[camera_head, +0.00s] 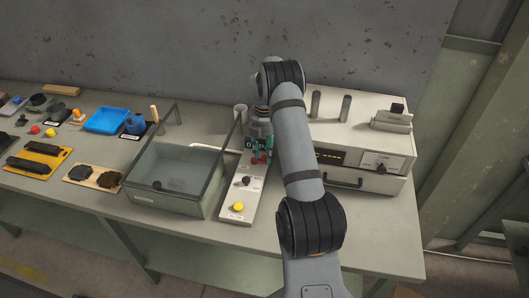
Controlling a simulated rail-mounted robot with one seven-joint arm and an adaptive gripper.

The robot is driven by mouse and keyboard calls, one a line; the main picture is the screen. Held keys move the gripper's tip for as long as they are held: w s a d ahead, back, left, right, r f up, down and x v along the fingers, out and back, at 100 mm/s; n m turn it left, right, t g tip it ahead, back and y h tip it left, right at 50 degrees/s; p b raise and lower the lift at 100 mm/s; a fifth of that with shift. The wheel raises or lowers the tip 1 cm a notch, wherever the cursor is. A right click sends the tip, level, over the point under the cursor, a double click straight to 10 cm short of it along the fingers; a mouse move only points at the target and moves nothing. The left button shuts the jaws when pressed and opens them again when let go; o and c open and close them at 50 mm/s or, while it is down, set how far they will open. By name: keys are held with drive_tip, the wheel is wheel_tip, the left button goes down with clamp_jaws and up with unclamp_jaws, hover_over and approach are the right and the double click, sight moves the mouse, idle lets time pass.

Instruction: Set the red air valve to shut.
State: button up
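A small red part (261,158), which looks like the red air valve, sits at the far end of a narrow pale panel (232,211). My gripper (259,152) is right at it, coming down from above with dark teal fingers. The fingers partly cover the red part, so its handle angle is hidden. I cannot tell whether the fingers touch it or how far apart they are.
The panel also carries a black knob (246,181) and a yellow button (238,207). A clear-walled tank (165,205) stands close on the left. A pale instrument box (389,183) stands on the right, behind my arm. The front bench edge right of the panel is clear.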

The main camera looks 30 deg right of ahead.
sight(264, 156)
wheel_tip(264, 156, up, 12)
idle(0.7)
idle(0.4)
wheel_tip(264, 156, down, 12)
drive_tip(key=shift+f, duration=0.1)
idle(0.4)
